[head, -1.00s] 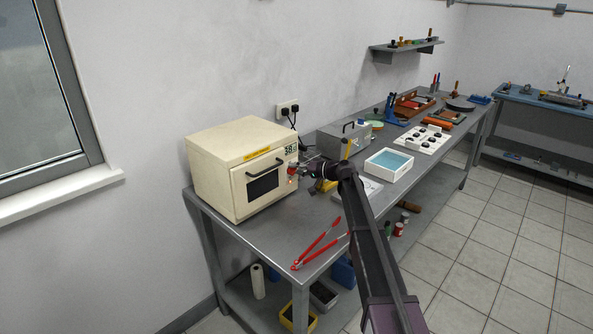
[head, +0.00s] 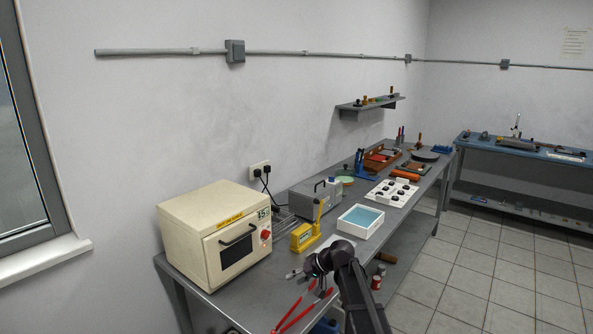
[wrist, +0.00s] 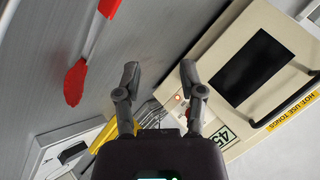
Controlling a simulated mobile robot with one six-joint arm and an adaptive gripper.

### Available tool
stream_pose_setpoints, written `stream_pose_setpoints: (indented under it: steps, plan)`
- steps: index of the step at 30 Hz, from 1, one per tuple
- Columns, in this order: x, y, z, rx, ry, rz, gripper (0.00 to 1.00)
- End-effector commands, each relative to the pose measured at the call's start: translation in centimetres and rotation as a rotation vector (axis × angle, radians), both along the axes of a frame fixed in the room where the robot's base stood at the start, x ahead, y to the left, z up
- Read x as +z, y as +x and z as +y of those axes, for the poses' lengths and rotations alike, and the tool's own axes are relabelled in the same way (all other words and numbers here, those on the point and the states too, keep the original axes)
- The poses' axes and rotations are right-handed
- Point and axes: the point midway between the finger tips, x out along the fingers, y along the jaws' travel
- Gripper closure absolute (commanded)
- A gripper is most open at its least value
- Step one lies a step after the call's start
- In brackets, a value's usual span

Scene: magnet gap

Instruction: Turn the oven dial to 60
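The cream oven (head: 185,235) stands at the left end of the bench, door shut. Its red dial (head: 266,234) is on the front right, below a readout (head: 263,212) too small to be sure of here. In the wrist view the oven (wrist: 215,65) appears turned on its side, and its readout (wrist: 228,138) shows 45. A bit of red, likely the dial (wrist: 187,113), shows behind the right finger, mostly hidden. My gripper (wrist: 159,75) is open with nothing between its fingers. In the head view my gripper (head: 308,281) is in front of and right of the dial, apart from it.
Red tongs (head: 298,312) lie on the bench (head: 245,300) below my gripper. A yellow device (head: 304,235), a grey box (head: 312,200) and a white tray with blue inside (head: 360,233) stand right of the oven. A lit lamp (wrist: 178,97) is on the oven panel.

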Motion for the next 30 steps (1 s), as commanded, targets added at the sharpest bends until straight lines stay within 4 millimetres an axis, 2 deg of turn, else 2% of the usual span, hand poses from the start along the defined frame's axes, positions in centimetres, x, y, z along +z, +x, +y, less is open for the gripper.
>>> stream_pose_setpoints:
  steps: [1, 3, 9, 15, 18, 21, 24, 30]
  plan:
    - [0.1, -2.9, -1.3, -0.005, -0.056, 0.021, 0.49]
    - [-0.4, -5.4, -3.0, -0.012, -0.134, 0.051, 0.49]
    - [-1.6, -12.3, -7.8, -0.054, -0.349, 0.138, 0.49]
    - [-1.9, -19.5, -12.7, -0.119, -0.571, 0.227, 0.49]
    - [-1.8, -22.2, -14.7, -0.152, -0.660, 0.261, 0.49]
    - [-1.6, -23.9, -16.1, -0.177, -0.721, 0.284, 0.49]
    - [-1.6, -24.7, -16.8, -0.191, -0.754, 0.296, 0.49]
    - [-1.6, -24.9, -17.1, -0.197, -0.767, 0.301, 0.49]
